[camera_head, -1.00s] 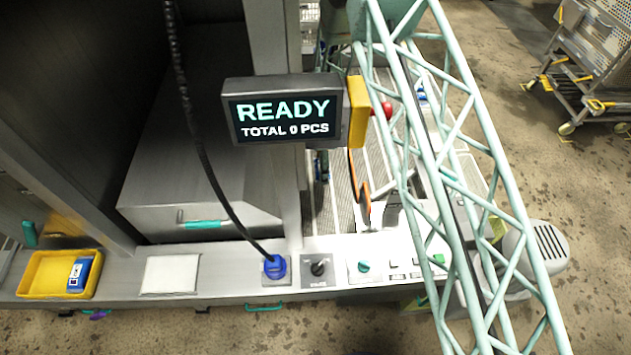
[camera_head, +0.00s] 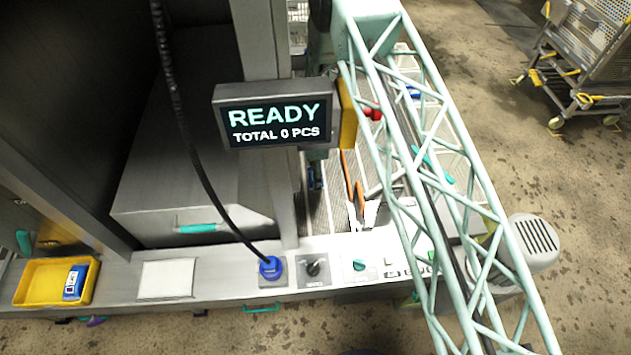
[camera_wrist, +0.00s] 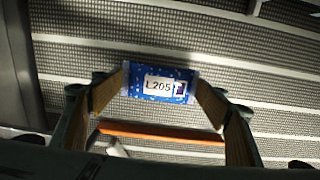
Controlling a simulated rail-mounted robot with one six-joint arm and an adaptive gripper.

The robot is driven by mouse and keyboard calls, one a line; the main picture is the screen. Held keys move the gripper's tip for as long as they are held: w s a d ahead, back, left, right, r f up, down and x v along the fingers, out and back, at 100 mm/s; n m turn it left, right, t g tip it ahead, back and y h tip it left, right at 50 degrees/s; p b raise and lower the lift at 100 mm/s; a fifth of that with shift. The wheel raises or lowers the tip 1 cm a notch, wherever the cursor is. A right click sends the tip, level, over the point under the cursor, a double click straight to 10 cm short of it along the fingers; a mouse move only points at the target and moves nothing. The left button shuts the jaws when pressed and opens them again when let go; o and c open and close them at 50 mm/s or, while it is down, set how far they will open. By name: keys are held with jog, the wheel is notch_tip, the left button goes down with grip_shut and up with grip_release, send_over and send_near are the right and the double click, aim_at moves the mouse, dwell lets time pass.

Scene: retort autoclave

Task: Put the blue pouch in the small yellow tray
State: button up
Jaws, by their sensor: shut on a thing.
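In the wrist view a blue pouch (camera_wrist: 160,84) with a white label reading L205 sits between the two fingers of my gripper (camera_wrist: 161,76). My gripper is shut on its two ends. The pouch is above a grey perforated conveyor-like surface (camera_wrist: 230,60); the gap below it is hard to judge. The small yellow tray (camera_head: 22,291) is at the far left of the counter in the head view. A blue item with a white label (camera_head: 75,282) lies in its right part. My gripper and the held pouch are not clear in the head view, largely behind my lattice arm.
A display (camera_head: 275,118) reading READY, TOTAL 0 PCS stands above the counter. A black cable drops to a blue knob (camera_head: 270,267). A white plate (camera_head: 166,279) lies right of the tray. An orange bar (camera_wrist: 160,131) crosses below the pouch. A wheeled cart (camera_head: 585,70) stands at right.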

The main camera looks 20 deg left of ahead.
jog(key=shift+f, duration=0.45)
jog(key=shift+f, duration=0.2)
jog(key=shift+f+p, duration=0.5)
jog(key=shift+f, duration=1.4)
jog(key=shift+f, duration=0.15)
jog(key=o, duration=0.9)
jog(key=shift+r, duration=0.2)
jog(key=shift+r+b, duration=1.3)
jog(key=shift+r, duration=4.65)
